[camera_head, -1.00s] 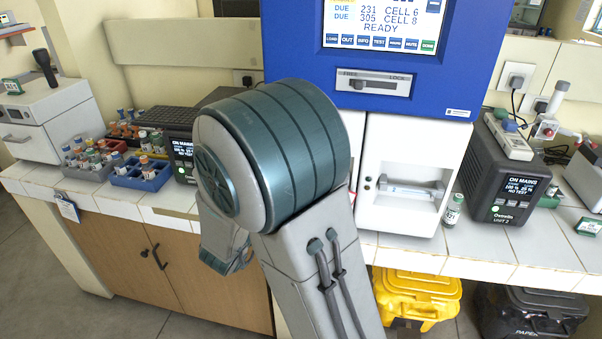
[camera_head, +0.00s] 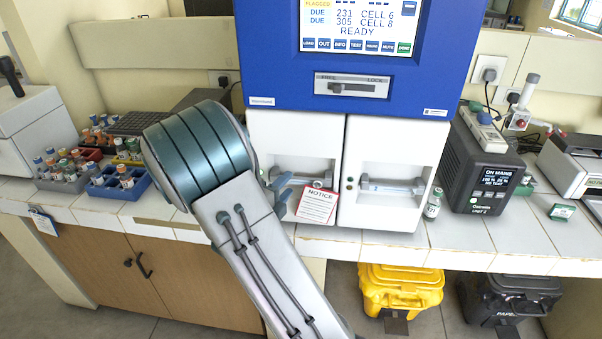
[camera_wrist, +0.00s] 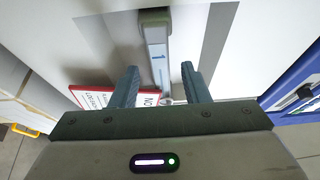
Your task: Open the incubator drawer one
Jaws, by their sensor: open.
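The incubator has a blue upper body (camera_head: 270,50) and two white drawers side by side. The left drawer (camera_head: 318,148) has a recessed bar handle (camera_head: 300,180); in the wrist view this handle (camera_wrist: 156,48) bears a blue "1". My gripper (camera_wrist: 160,72) is open, its two fingers on either side of the handle's line with gaps showing. In the head view my gripper (camera_head: 279,196) is at the left drawer's handle, partly hidden by my arm. The drawer looks shut. A red-and-white notice card (camera_head: 317,206) hangs at this handle; it also shows in the wrist view (camera_wrist: 95,97).
The right drawer (camera_head: 398,150) is shut. The FREE/LOCK slider (camera_head: 338,87) sits toward the FREE end. A small vial (camera_head: 433,204) and a dark Ovostis-like unit (camera_head: 485,170) stand on the right. Tube racks (camera_head: 120,185) stand left. Bins (camera_head: 400,290) are below the counter.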

